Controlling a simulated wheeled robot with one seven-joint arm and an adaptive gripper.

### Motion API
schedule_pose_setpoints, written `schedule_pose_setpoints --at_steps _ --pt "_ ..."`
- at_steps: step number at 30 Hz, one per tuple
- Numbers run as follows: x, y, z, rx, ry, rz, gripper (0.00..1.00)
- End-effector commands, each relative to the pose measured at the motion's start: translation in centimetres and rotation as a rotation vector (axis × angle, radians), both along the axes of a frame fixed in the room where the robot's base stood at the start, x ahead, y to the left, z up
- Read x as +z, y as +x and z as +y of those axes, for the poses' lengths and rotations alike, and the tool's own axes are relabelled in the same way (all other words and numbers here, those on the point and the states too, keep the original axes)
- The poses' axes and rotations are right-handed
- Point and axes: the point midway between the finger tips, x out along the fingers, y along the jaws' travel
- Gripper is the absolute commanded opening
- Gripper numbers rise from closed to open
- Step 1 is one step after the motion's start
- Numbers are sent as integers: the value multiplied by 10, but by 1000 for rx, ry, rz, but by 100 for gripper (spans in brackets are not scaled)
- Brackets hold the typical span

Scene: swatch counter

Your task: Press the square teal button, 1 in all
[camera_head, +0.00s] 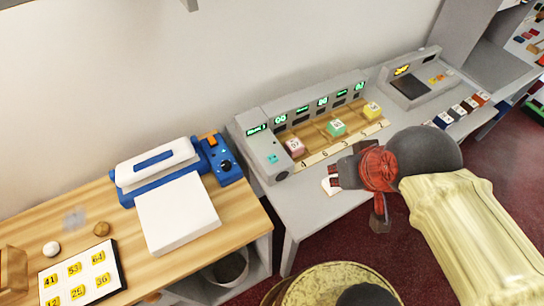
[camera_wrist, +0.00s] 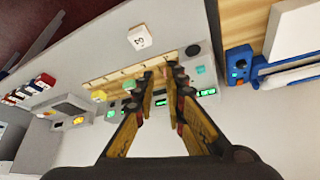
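The square teal button (camera_head: 272,159) is on the grey left end panel of the counter machine (camera_head: 252,146), above a round dark part (camera_head: 282,175). In the wrist view the button (camera_wrist: 200,70) shows just right of the right fingertip, uncovered. My gripper (camera_head: 340,174) is over the counter in front of the machine, to the right of the button and apart from it. In the wrist view my gripper (camera_wrist: 162,70) has a gap between its fingertips and nothing held there. How high the tips are is hard to tell.
Pink (camera_head: 295,147), green (camera_head: 335,128) and yellow (camera_head: 372,110) cubes stand in the machine's wooden bay. A white numbered cube (camera_wrist: 138,38) lies on the counter near my gripper. A blue-and-white device (camera_head: 160,165) stands on the wooden table to the left.

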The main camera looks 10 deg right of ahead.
Motion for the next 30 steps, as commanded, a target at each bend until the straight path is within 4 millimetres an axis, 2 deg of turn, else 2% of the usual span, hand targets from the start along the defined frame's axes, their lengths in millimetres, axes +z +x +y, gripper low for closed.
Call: schedule_pose_setpoints --at_steps 5,30 --pt "0 0 0 0 0 0 0" --pt "0 0 0 0 0 0 0"
